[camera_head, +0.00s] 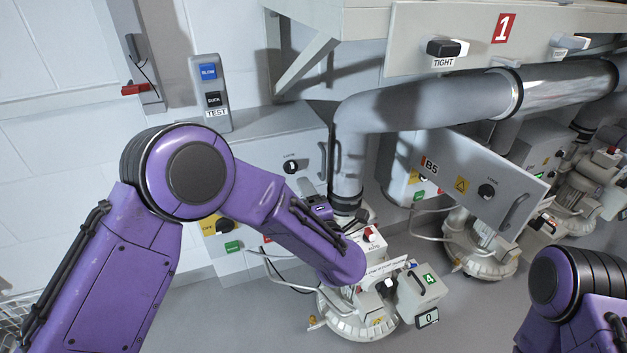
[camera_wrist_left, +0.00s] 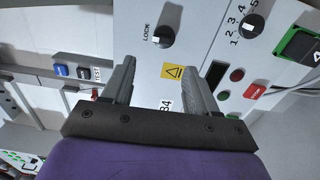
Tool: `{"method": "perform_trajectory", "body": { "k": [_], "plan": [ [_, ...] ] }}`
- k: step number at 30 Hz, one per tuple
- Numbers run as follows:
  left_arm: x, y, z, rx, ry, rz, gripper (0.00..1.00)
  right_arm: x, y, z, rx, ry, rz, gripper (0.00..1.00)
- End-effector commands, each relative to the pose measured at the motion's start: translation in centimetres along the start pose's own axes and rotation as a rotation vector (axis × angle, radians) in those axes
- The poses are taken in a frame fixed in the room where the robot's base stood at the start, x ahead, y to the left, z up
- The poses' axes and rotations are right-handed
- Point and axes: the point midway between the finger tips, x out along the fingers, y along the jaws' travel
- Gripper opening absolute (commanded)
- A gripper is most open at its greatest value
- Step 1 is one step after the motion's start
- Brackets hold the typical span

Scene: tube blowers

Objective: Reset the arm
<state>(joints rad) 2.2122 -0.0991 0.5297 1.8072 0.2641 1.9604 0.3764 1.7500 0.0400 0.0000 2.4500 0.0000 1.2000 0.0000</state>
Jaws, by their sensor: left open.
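My left arm (camera_head: 190,168) comes in from the left of the head view and bends at the elbow. Its wrist (camera_head: 338,262) hangs over the blower machine in the middle, and the gripper there is mostly hidden by the arm. In the left wrist view my left gripper (camera_wrist_left: 157,70) has two grey fingers well apart with nothing between them. It faces a pale panel (camera_wrist_left: 140,55) marked B4, with a LOCK knob (camera_wrist_left: 167,35) and a yellow warning sign (camera_wrist_left: 172,72) beyond the fingers. Only links of my right arm (camera_head: 575,290) show; its gripper is out of frame.
A large grey pipe (camera_head: 425,108) crosses above the machines. A panel marked B5 (camera_head: 470,180) stands to the right. A blue-and-black TEST switch box (camera_head: 210,90) is on the wall. The shelf (camera_head: 400,20) overhangs at the top.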

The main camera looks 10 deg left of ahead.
Motion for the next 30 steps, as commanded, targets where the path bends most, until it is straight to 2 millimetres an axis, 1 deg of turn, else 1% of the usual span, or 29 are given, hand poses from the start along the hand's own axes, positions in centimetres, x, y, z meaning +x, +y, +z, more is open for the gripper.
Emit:
{"method": "perform_trajectory", "body": {
  "k": [3, 5, 6, 7, 8, 9, 11, 12, 14, 15, 17, 18, 20, 21, 24, 25, 27, 30],
  "plan": [
    [0.0, 0.0, 0.0, 0.009, -0.002, -0.001, 0.58, 0.0, 0.0, 0.0, 0.000, 0.000, 0.000, 0.00],
    [-0.1, -0.3, 0.7, 0.065, -0.042, -0.012, 0.58, 0.0, 0.0, 0.0, 0.000, 0.000, 0.000, 0.00],
    [-0.5, -1.2, 1.4, 0.151, -0.109, -0.030, 0.58, 0.0, 0.0, 0.0, 0.000, 0.000, 0.000, 0.00],
    [-0.9, -2.6, 1.3, 0.256, -0.174, -0.048, 0.58, 0.0, 0.0, 0.0, 0.000, 0.000, 0.000, 0.00],
    [-1.3, -4.5, 0.5, 0.389, -0.248, -0.078, 0.58, -0.3, 0.0, -0.1, 0.000, 0.000, 0.000, 0.00],
    [-2.0, -7.0, -1.1, 0.542, -0.327, -0.128, 0.58, -1.1, 0.1, -0.4, 0.000, 0.000, 0.000, 0.00],
    [-3.6, -10.9, -4.3, 0.752, -0.439, -0.218, 0.58, -2.2, 0.2, -0.9, 0.000, 0.000, 0.000, 0.00],
    [-5.0, -13.2, -6.8, 0.870, -0.507, -0.283, 0.58, -2.8, 0.3, -1.2, 0.000, 0.000, 0.000, 0.00],
    [-7.3, -16.2, -10.8, 1.023, -0.601, -0.383, 0.58, -3.8, 0.3, -1.6, 0.000, 0.000, 0.000, 0.00],
    [-9.0, -17.8, -13.7, 1.111, -0.658, -0.454, 0.58, -4.4, 0.4, -1.8, 0.000, 0.000, 0.000, 0.00],
    [-11.8, -19.5, -18.1, 1.223, -0.738, -0.564, 0.58, -5.4, 0.5, -2.2, 0.000, 0.000, 0.000, 0.00],
    [-13.7, -20.3, -21.0, 1.283, -0.786, -0.636, 0.58, -6.0, 0.5, -2.5, 0.000, 0.000, 0.000, 0.00],
    [-16.3, -20.8, -25.0, 1.352, -0.839, -0.740, 0.58, -6.8, 0.6, -2.8, 0.000, 0.000, 0.000, 0.00],
    [-17.8, -20.8, -27.4, 1.383, -0.861, -0.801, 0.58, -7.3, 0.7, -3.0, 0.000, 0.000, 0.000, 0.00],
    [-20.6, -20.4, -31.8, 1.430, -0.875, -0.917, 0.58, -8.4, 0.8, -3.5, 0.000, 0.000, 0.000, 0.00],
    [-21.1, -20.3, -32.7, 1.439, -0.873, -0.940, 0.58, -8.7, 0.8, -3.6, 0.000, 0.000, 0.000, 0.00],
    [-22.0, -20.2, -33.9, 1.449, -0.872, -0.976, 0.58, -9.2, 0.8, -3.8, 0.000, 0.000, 0.000, 0.00],
    [-22.5, -20.5, -34.2, 1.450, -0.878, -0.990, 0.58, -9.1, 0.8, -3.8, 0.000, 0.000, 0.000, 0.00]
  ]
}}
